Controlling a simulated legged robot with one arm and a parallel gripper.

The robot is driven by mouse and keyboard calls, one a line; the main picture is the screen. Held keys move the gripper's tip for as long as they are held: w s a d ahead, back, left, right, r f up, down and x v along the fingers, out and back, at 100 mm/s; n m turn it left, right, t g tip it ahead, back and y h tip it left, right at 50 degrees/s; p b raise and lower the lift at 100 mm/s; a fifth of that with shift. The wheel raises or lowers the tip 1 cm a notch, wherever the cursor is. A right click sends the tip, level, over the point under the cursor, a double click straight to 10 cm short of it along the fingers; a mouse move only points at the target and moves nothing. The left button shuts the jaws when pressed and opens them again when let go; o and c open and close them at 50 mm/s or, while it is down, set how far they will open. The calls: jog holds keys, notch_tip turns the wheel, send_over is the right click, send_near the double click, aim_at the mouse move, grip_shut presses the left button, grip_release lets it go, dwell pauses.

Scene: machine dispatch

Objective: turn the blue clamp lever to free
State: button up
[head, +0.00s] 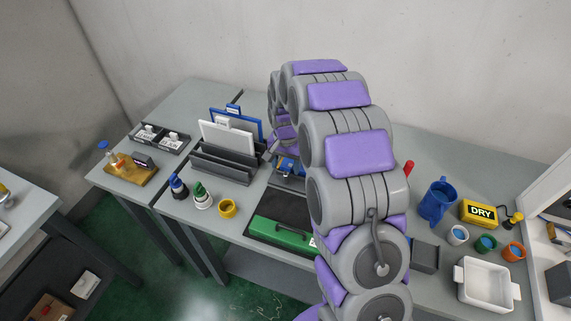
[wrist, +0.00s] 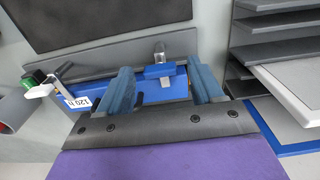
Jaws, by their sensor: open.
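My gripper (wrist: 163,71) is open in the wrist view, its two dark blue fingers apart. Between them, a little beyond, is a blue block (wrist: 158,71) with a metal pin behind it, apparently the blue clamp lever; I cannot tell its setting. A blue base (wrist: 180,90) with a white printed label shows under and beside the fingers. I cannot tell whether the fingers touch the lever. In the head view the blue fixture (head: 288,166) is partly hidden by my arm.
A grey rack (head: 225,163) with white and blue panels stands left of the fixture. A green knob (wrist: 31,79) with a white arm is at left in the wrist view. A blue jug (head: 437,201) stands right.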

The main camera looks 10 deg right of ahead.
jog(key=shift+f, duration=0.1)
jog(key=shift+c, duration=0.4)
jog(key=c, duration=1)
jog(key=n+p, duration=0.2)
jog(key=n, duration=0.1)
jog(key=shift+n, duration=0.3)
jog(key=n+p, duration=0.3)
jog(key=n, duration=0.2)
jog(key=shift+n, duration=0.3)
jog(key=n+p, duration=0.1)
jog(key=n, duration=0.3)
jog(key=shift+w+r, duration=0.1)
jog(key=shift+r, duration=0.1)
jog(key=shift+f+n+p, duration=0.1)
jog(key=shift+n+p, duration=0.7)
jog(key=shift+n, duration=1.6)
